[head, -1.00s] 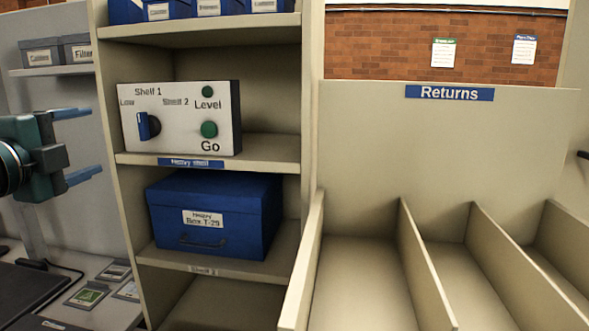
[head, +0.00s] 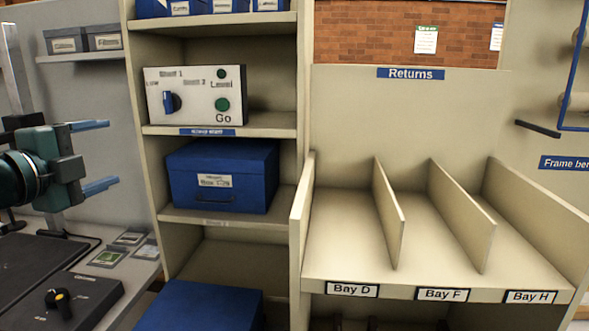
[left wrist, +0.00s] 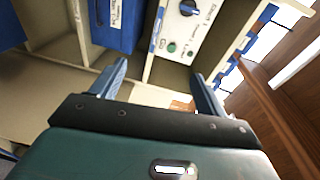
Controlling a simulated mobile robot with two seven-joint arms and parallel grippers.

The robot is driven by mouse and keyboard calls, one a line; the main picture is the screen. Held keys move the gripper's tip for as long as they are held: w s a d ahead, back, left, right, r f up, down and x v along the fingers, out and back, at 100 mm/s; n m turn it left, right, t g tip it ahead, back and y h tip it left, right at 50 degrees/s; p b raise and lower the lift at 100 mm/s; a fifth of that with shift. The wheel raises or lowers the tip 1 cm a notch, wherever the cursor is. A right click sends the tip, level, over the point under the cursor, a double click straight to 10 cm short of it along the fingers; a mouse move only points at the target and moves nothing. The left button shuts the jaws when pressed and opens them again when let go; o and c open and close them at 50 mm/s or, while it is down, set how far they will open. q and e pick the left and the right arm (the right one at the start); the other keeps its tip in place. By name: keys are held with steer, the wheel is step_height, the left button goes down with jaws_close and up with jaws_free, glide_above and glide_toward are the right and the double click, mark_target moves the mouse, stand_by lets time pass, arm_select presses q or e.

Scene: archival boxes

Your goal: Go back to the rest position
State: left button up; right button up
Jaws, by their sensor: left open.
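My left gripper (head: 102,155) is at the left of the head view, with its two blue fingers spread apart and nothing between them. It is in the air to the left of the shelf unit, clear of it. In the left wrist view the open fingers (left wrist: 160,85) point toward the shelf unit, which appears tilted. My right gripper is in neither view.
The shelf unit holds a control panel (head: 197,95) with a blue knob and green Go button, and a blue box (head: 223,178) below it. Another blue box (head: 205,305) is lower down. The Returns bays (head: 345,245) at the right are empty. A desk with a black device (head: 75,300) is lower left.

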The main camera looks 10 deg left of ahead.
arm_select(q)
steer(key=d+f+g+h, duration=0.5)
steer(key=d+f+h, duration=0.3)
steer(key=d+f, duration=1.4)
steer(key=s+d+f+n+t+h, duration=0.1)
steer(key=s+d+f+n+h, duration=0.1)
steer(key=s+d+f+n, duration=0.6)
steer(key=s+a+f+n+t+y, duration=0.1)
steer(key=s+a+f+n+y, duration=0.2)
steer(key=s+f+n+y, duration=0.4)
steer(key=r+g+p, duration=0.1)
steer(key=p, duration=0.5)
steer(key=w+r+g+p, duration=0.1)
steer(key=r+p, duration=0.1)
steer(key=p, duration=0.3)
steer(key=r+g+p, duration=0.1)
steer(key=p, duration=0.5)
steer(key=shift+w+d+r+h+p, duration=0.3)
steer(key=shift+w+r+p, duration=0.05)
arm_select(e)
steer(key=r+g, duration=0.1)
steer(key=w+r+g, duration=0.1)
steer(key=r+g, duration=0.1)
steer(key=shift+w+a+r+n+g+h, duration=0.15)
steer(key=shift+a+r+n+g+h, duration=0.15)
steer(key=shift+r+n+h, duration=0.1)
